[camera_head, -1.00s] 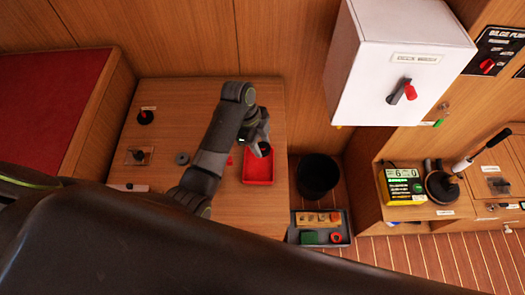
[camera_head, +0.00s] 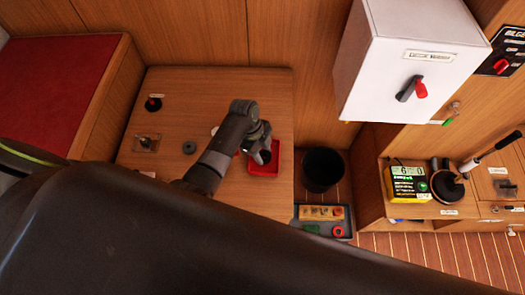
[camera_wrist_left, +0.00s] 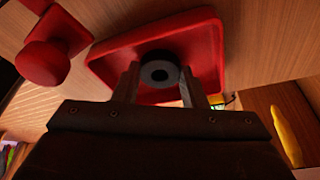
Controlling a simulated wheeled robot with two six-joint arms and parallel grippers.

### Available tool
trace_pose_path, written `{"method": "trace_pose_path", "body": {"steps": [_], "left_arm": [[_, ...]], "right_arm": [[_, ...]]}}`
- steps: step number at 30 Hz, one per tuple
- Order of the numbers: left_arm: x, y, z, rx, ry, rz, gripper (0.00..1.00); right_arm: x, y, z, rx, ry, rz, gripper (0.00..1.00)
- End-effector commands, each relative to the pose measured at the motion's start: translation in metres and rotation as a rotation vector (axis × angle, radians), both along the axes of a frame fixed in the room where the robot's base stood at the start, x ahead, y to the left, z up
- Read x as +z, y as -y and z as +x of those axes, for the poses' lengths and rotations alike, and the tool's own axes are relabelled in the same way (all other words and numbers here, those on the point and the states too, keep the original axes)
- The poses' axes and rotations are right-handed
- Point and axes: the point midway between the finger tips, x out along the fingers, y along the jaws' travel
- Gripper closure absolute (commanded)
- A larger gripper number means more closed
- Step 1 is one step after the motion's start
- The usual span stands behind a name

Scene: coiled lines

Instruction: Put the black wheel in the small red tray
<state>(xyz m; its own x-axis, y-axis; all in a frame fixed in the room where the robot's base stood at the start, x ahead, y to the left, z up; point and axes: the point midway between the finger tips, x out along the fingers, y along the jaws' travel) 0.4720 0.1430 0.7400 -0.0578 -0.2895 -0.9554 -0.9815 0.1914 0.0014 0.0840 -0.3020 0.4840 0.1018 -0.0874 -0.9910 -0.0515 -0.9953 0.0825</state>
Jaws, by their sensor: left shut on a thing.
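The black wheel (camera_wrist_left: 160,72), a dark ring with a hole, is between the fingers of my left gripper (camera_wrist_left: 160,88) in the left wrist view. It overlaps the floor of the small red tray (camera_wrist_left: 205,48); whether it touches the floor I cannot tell. In the head view my left gripper (camera_head: 262,152) is at the tray's upper part, shut on the wheel, which shows there only as a dark patch. The red tray (camera_head: 265,171) lies near the right edge of the wooden table. My right gripper is not in view.
A dark grey ring (camera_head: 189,147) lies on the table (camera_head: 195,100), left of my arm. A red knob (camera_wrist_left: 42,62) stands beside the tray. A black bin (camera_head: 322,170) and a grey box of blocks (camera_head: 323,221) are right of the table. A white cabinet (camera_head: 405,65) overhangs the right.

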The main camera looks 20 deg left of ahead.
Motion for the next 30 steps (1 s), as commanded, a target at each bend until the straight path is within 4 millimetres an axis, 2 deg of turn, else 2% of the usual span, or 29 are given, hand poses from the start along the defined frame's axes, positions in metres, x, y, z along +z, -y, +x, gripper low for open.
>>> {"method": "trace_pose_path", "body": {"steps": [10,11,15,23,30], "left_arm": [[-0.004,0.000,0.000,0.000,0.000,0.000,0.84],[-0.003,0.000,0.000,0.000,0.000,0.000,0.58],[-0.003,0.000,0.000,0.000,0.000,0.000,0.40],[-0.002,0.000,0.000,0.000,0.000,0.000,0.40],[0.018,-0.005,0.002,0.002,0.004,0.000,0.40]], "right_arm": [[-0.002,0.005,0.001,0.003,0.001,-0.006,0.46],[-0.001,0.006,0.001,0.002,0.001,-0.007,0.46],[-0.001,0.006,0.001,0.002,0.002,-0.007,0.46],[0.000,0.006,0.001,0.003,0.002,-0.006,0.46],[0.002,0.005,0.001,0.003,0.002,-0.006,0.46]]}}
